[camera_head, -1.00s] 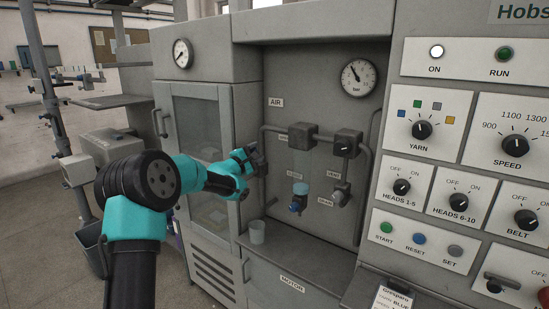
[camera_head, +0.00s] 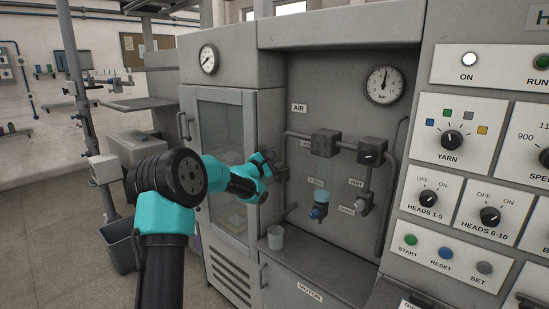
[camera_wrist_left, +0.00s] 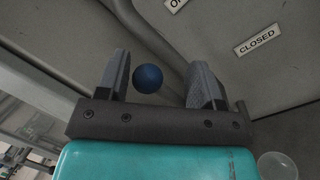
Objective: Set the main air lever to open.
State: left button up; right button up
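My left gripper (camera_head: 274,166) is at the left side of the grey air panel, below the AIR label (camera_head: 299,108). In the left wrist view, its two fingers (camera_wrist_left: 163,88) are apart. A round blue knob (camera_wrist_left: 148,78), apparently the main air lever's end, lies between them, closer to the left finger. I cannot tell whether either finger touches it. A CLOSED label (camera_wrist_left: 257,40) is at upper right, and a partly cut-off label (camera_wrist_left: 176,4) starting with O is at the top edge. The head view hides the lever behind the gripper. My right gripper is not in view.
Right of the gripper are pipes, a filter bowl with a blue knob (camera_head: 319,211), a vent valve (camera_head: 363,203) and a pressure gauge (camera_head: 384,85). A clear cup (camera_head: 275,237) stands on the ledge below. Switch panels (camera_head: 452,130) are at the right. A glass-doored cabinet (camera_head: 222,160) stands left.

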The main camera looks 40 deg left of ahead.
pick_arm(q)
jog(key=shift+o, duration=1.2)
jog(key=v, duration=1.7)
jog(key=shift+s, duration=0.2)
jog(key=shift+f, duration=0.25)
